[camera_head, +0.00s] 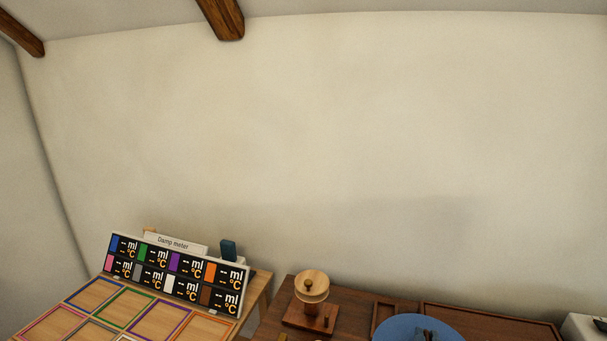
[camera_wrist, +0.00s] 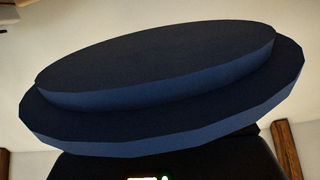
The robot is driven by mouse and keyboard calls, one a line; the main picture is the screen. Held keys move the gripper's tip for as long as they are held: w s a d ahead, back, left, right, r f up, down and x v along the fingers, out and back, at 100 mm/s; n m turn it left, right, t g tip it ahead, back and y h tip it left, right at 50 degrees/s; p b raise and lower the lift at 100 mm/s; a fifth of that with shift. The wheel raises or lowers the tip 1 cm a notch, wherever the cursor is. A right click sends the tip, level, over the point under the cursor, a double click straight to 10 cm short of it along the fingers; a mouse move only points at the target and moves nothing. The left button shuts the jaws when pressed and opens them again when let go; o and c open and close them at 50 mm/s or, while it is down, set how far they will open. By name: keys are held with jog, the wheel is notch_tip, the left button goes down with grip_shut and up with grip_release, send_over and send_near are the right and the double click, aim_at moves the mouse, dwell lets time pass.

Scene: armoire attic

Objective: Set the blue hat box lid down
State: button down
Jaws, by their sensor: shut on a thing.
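The blue hat box lid (camera_head: 400,327) is a round disc at the bottom edge of the head view, partly cut off by the frame. In the wrist view the lid (camera_wrist: 150,140) fills most of the picture, dark blue, with a stepped round shape, and looks tilted. My gripper (camera_head: 427,334) shows only as a small dark shape over the lid in the head view. It is shut on the lid. Its fingertips are hidden behind the lid in the wrist view. I cannot tell how far the lid is above the surface below.
A dark wooden table (camera_head: 352,312) holds a wooden grinder-like object (camera_head: 311,290) left of the lid and a brown tray (camera_head: 490,325) to its right. Further left, a light table (camera_head: 175,322) has coloured frames and a damp meter panel (camera_head: 178,268). A white object (camera_head: 583,328) stands far right.

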jog(key=shift+f, duration=0.1)
notch_tip(320, 180, down, 9)
jog(key=s+n+t+y, duration=0.1)
jog(key=s+n+y, duration=0.1)
jog(key=n+y, duration=0.1)
jog(key=shift+s+f+y, duration=0.15)
jog(key=shift+y, duration=0.75)
dwell(0.5)
